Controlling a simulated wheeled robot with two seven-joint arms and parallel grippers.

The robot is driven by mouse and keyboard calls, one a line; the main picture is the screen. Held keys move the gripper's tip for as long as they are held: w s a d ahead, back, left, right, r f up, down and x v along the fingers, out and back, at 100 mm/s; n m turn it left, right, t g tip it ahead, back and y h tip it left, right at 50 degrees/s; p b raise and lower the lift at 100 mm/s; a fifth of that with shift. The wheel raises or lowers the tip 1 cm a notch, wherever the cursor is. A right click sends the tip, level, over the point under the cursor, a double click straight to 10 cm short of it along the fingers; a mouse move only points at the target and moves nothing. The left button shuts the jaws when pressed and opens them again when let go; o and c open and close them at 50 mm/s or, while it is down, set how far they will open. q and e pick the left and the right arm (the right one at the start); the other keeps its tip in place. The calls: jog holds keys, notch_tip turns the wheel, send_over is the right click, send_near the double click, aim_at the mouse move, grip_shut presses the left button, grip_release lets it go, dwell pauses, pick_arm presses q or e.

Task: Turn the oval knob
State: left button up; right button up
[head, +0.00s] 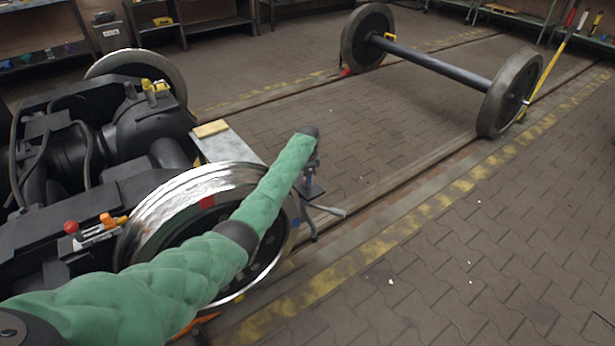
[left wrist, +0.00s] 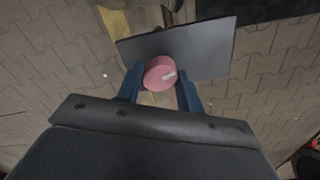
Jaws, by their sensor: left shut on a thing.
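The knob (left wrist: 158,70) is a pinkish-red, rounded piece with a short pale mark on its face, seen in the left wrist view. It sits in front of a flat grey plate (left wrist: 207,45). My left gripper (left wrist: 159,88) has its two blue fingers on either side of the knob and is shut on it. In the head view my left gripper (head: 314,190) is at the end of my green arm, just beyond the shiny wheel. The knob cannot be made out there. My right gripper is in neither view.
A black bogie frame with a shiny wheel (head: 165,205) stands at the left, close under my arm. A grey tabletop (head: 228,145) with a yellow block (head: 210,128) is behind the wheel. A loose wheelset (head: 440,65) stands on the rails farther back. The paved floor at right is open.

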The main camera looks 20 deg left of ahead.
pick_arm(q)
jog(key=shift+r+n+p, duration=0.15)
jog(key=shift+n+p, duration=0.95)
jog(key=shift+p, duration=0.25)
jog(key=shift+r+n+p, duration=0.15)
jog(key=shift+n+p, duration=0.95)
jog(key=shift+p, duration=0.2)
jog(key=shift+n+p, duration=0.5)
jog(key=shift+n, duration=0.2)
jog(key=n+p, duration=0.2)
jog(key=n, duration=0.2)
jog(key=shift+f, duration=0.1)
jog(key=n+p, duration=0.2)
jog(key=n, duration=0.5)
jog(key=shift+p, duration=0.35)
jog(key=n, duration=0.3)
jog(key=shift+w, duration=0.1)
jog(key=n, duration=0.3)
jog(key=shift+p, duration=0.35)
jog(key=shift+f+n, duration=0.1)
jog(key=shift+n, duration=0.4)
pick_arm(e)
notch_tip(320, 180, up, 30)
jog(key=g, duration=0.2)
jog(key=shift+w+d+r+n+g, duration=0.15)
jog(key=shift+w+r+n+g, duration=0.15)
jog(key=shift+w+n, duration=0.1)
pick_arm(q)
jog(key=shift+n, duration=0.4)
